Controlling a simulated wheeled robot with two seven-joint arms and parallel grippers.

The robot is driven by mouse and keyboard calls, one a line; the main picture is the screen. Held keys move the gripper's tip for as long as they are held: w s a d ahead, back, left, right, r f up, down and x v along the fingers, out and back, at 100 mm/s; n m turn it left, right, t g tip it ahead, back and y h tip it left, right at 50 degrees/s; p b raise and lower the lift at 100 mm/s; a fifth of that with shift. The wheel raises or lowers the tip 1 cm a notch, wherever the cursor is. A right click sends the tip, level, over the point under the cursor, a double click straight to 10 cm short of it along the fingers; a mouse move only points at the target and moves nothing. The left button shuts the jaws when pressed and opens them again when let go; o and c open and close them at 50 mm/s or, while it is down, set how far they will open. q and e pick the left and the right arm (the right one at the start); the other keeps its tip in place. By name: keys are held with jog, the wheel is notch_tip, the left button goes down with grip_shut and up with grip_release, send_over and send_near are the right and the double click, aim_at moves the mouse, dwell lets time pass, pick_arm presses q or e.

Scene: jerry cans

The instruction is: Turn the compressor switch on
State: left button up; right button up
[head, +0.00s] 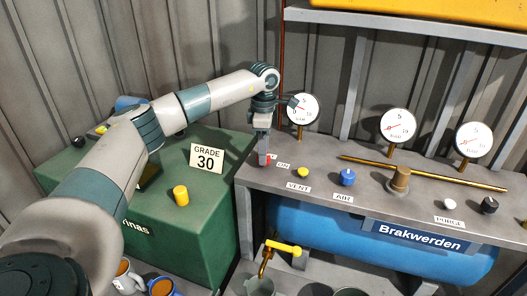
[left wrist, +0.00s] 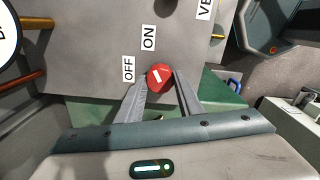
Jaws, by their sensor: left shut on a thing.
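The compressor switch is a red knob with a white mark; in the left wrist view the red switch (left wrist: 160,77) sits between my fingertips. OFF and ON labels lie beside it on the grey panel (left wrist: 85,55). I cannot tell surely which label the mark points to. In the head view my left gripper (head: 264,158) reaches down to the panel's left end and hides most of the switch; the ON label (head: 283,165) shows to its right. The left gripper (left wrist: 161,88) is shut on the switch. My right gripper is not in view.
The blue Brakwerden tank (head: 330,232) is under the panel. A yellow knob (head: 303,172), a blue knob (head: 347,177) and a brown knob (head: 398,180) stand right of the switch. A gauge (head: 303,109) rises close behind my gripper. A green box (head: 185,225) stands left.

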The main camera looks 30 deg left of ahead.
pick_arm(q)
jog(key=o, duration=0.9)
jog(key=shift+o, duration=0.8)
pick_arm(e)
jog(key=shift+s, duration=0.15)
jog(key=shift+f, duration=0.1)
pick_arm(q)
jog(key=shift+r, duration=0.1)
jog(key=shift+r, duration=0.45)
notch_tip(320, 180, up, 4)
jog(key=shift+f+b, duration=0.2)
jog(key=shift+b, duration=0.35)
notch_tip(320, 180, up, 13)
jog(key=b, duration=0.1)
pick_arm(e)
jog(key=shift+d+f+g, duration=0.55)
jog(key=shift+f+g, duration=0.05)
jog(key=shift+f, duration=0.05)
